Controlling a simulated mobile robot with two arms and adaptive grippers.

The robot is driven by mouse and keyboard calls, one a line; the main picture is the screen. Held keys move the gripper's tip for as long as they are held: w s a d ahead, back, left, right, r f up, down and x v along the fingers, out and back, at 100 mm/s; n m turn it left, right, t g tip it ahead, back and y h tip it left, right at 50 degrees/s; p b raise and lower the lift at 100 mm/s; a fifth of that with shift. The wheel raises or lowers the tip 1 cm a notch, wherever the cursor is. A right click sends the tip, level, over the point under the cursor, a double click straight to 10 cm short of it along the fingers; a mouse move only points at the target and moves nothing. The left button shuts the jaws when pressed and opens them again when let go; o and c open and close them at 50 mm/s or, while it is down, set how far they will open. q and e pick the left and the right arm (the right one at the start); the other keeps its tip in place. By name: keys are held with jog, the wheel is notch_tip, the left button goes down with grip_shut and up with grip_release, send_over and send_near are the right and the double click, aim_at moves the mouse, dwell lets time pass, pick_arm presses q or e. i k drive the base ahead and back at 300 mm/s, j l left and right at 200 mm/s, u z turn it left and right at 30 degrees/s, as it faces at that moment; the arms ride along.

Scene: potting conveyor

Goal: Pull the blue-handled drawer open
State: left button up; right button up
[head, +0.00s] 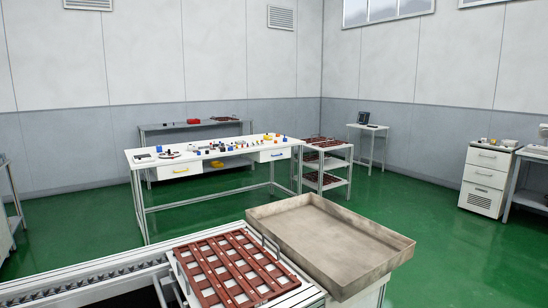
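A white workbench (215,162) stands in the middle distance, with two white drawers under its top. The right drawer (273,156) bears a small handle that looks blue, and it appears closed. The left drawer (181,170) has a yellow handle and also appears closed. Neither of my grippers shows in the head view, and the bench is well away across the floor.
A conveyor (85,277) with a brown slatted rack (237,267) and a large empty metal tray (330,236) fills the near foreground. A shelved cart (326,165) stands right of the bench. Green floor (420,225) is clear at right. A drawer cabinet (487,180) stands far right.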

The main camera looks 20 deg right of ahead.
aim_at(265, 156)
jog(key=i+l+z, duration=0.25)
jog(key=l+z, duration=0.15)
jog(key=i+l+z, duration=0.25)
jog(key=z, duration=0.15)
jog(key=i+l+z, duration=0.25)
jog(key=z, duration=0.2)
jog(key=i+l+z, duration=0.25)
jog(key=z, duration=0.15)
jog(key=i+l+z, duration=0.2)
jog(key=z, duration=0.25)
jog(key=i+z, duration=0.4)
jog(key=i+u, duration=0.15)
jog(key=i, duration=0.45)
jog(key=i+l+u, duration=0.1)
jog(key=i, duration=0.45)
jog(key=i+l+u, duration=0.15)
jog(key=i, duration=0.4)
jog(key=i+j+u, duration=0.2)
jog(key=i+u, duration=0.7)
jog(key=i+l+u, duration=0.1)
jog(key=i+u, duration=0.35)
jog(key=i+l+u, duration=0.3)
jog(key=i+u, duration=0.2)
jog(key=i+j+u, duration=0.1)
jog(key=i+u, duration=0.2)
jog(key=i, duration=0.7)
jog(key=i+l+u, duration=0.1)
jog(key=i+u, duration=0.15)
jog(key=i, duration=0.8)
